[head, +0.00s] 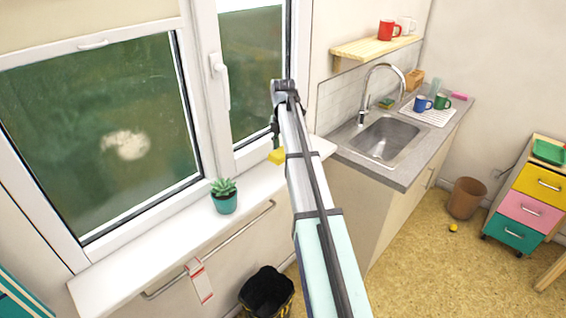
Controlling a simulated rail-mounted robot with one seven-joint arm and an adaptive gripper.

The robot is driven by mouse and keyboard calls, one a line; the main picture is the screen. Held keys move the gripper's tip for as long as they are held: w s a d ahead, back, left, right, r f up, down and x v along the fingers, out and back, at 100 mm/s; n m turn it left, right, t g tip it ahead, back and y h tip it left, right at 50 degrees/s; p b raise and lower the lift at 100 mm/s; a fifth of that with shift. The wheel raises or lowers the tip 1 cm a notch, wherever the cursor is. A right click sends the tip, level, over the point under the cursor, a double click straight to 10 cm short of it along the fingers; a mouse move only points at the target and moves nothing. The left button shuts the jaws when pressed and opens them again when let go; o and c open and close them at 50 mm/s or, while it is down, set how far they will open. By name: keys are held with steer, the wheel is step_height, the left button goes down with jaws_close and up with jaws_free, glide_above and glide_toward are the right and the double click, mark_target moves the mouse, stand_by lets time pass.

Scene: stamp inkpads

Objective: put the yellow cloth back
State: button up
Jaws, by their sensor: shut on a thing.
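The yellow cloth (277,156) shows as a small yellow patch just left of my arm, above the window sill. My gripper (275,143) is a dark shape beside the arm's far end, directly above the cloth, and mostly hidden by the arm. It is shut on the cloth. The cloth's right part is hidden behind the arm. I cannot tell whether the cloth touches the sill.
The white sill (150,255) bears a potted succulent (224,198). Below it are a rail (255,217) with a red-and-white cloth (200,282) and a black bucket (266,290). A pale smudge (127,145) marks the left pane. A sink (385,140) is at right.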

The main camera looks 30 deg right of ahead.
mark_target(283, 174)
steer(key=shift+f+p, duration=0.75)
steer(key=shift+f, duration=3.05)
steer(key=shift+f, duration=0.2)
steer(key=o, duration=1.1)
step_height(283, 174, up, 12)
steer(key=b, duration=0.3)
steer(key=shift+r, duration=0.2)
